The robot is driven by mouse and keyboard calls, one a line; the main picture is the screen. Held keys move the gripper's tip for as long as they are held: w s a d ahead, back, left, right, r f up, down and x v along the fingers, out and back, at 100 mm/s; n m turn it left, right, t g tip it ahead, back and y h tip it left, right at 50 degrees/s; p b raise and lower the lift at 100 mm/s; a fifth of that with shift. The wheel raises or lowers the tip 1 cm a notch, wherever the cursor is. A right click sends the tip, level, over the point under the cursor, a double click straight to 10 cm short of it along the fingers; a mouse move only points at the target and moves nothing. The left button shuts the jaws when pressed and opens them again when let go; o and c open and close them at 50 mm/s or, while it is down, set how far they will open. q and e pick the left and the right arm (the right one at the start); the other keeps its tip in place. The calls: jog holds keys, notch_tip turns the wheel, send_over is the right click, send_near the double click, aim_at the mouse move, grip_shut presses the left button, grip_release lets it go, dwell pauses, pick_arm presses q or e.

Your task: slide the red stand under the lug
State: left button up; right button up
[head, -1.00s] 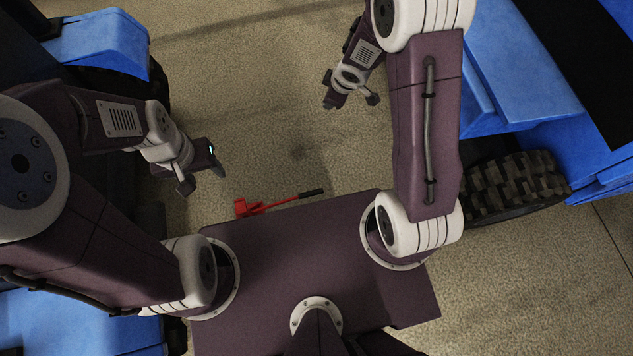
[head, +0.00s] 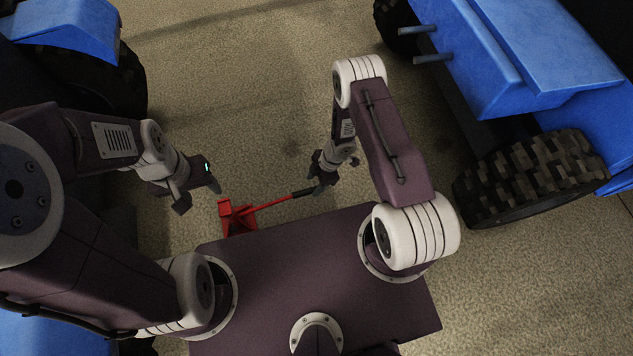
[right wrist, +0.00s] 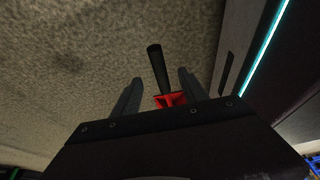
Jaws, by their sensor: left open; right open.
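The red stand (head: 237,217) is on the floor at the far edge of my base in the head view. Its long red handle slants up to the right and ends in a black grip (head: 303,192). My right gripper (head: 334,176) is open at the grip's end. In the right wrist view, the black grip (right wrist: 158,68) shows between the spread fingers of my right gripper (right wrist: 159,78), with part of the red stand (right wrist: 172,100) beyond; contact cannot be told. My left gripper (head: 199,196) is open and empty, left of the stand.
A blue machine with a knobbly tyre (head: 535,175) stands at the right, with two grey pegs (head: 432,58) sticking out of it. Another blue machine (head: 65,32) with a dark tyre is at the left. Bare floor (head: 250,90) lies between them.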

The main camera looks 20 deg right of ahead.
aim_at(310, 190)
jog(key=b+x, duration=0.3)
jog(key=x, duration=0.2)
jog(key=shift+f, duration=0.25)
pick_arm(q)
jog(key=shift+f+b, duration=0.6)
jog(key=shift+f, duration=2.1)
pick_arm(e)
jog(key=shift+a+f, duration=0.3)
jog(key=shift+f, duration=0.35)
grip_shut()
